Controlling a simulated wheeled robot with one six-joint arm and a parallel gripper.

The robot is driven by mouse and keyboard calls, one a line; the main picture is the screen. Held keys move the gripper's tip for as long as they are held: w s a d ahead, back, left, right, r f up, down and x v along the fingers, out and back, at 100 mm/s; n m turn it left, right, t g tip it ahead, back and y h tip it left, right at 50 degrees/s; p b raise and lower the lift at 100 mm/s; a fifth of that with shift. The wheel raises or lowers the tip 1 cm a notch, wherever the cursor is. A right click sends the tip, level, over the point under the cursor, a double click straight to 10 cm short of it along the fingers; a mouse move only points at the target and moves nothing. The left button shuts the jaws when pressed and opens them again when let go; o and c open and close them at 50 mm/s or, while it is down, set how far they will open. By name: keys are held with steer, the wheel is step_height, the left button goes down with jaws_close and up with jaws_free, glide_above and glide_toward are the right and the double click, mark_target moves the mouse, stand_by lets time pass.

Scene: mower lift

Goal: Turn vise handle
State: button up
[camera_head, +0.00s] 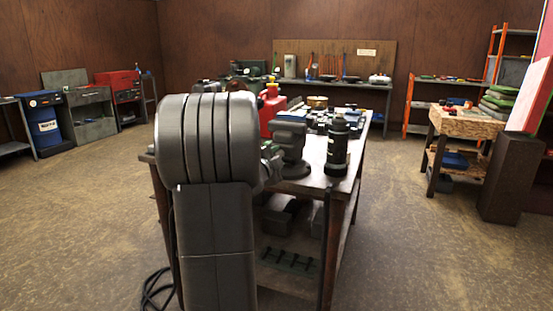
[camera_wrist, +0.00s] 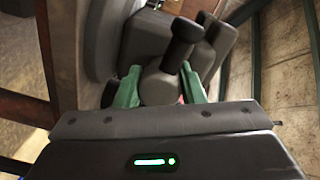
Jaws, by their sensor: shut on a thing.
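The grey bench vise (camera_head: 289,145) stands on the near part of the workbench, just right of my arm in the head view. In the wrist view the vise body (camera_wrist: 145,38) fills the top middle. The dark vise handle (camera_wrist: 181,42) has a thick rounded end and sticks up at a slant from the round screw head. My gripper (camera_wrist: 160,84) has green fingers on both sides of the screw end of the handle and is shut on it. In the head view my arm hides most of my gripper and the handle.
The wooden workbench (camera_head: 345,185) carries a black cylinder (camera_head: 338,147) right of the vise and a red can (camera_head: 268,112) behind it. Grey blocks lie on its lower shelf. A small wooden table (camera_head: 473,124) stands at right. Open floor lies on both sides.

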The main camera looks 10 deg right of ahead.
steer(key=shift+f, duration=0.1)
steer(key=o, duration=1)
steer(key=v, duration=1.4)
steer(key=shift+p, duration=0.35)
steer(key=shift+w+d, duration=0.1)
steer(key=x, duration=1.3)
steer(key=shift+w+d+b, duration=0.2)
steer(key=shift+w+b, duration=0.1)
